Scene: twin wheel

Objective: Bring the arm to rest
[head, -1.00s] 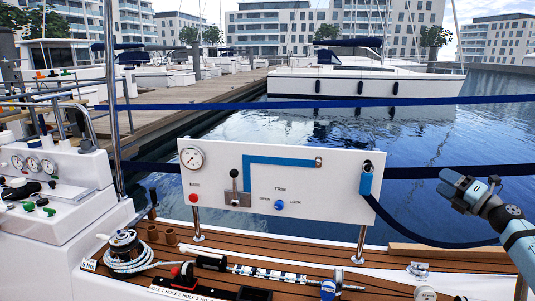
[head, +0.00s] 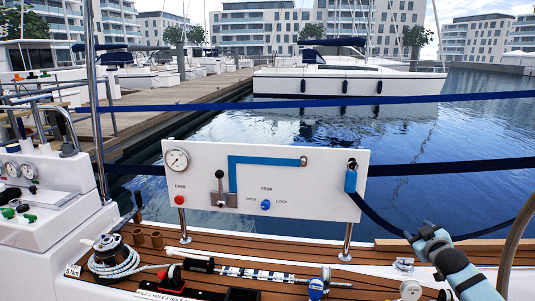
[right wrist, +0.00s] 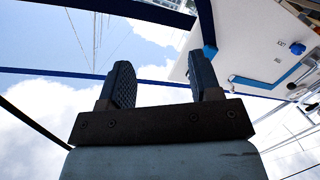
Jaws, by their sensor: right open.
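My right gripper (head: 425,232) is at the lower right in the head view, in front of the deck's right part and apart from the white panel (head: 215,158). In the right wrist view its two dark fingers (right wrist: 165,85) stand apart with nothing between them, against sky and cloud. The panel also shows in the right wrist view (right wrist: 262,38), upside down at the upper right. My left gripper is not in view.
The panel carries a gauge (head: 177,159), a lever (head: 219,185), a red button (head: 179,199) and a blue knob (head: 265,205). A winch (head: 108,250) with white rope stands on the teak deck. Blue straps cross behind. A grey curved rail (head: 516,240) rises at right.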

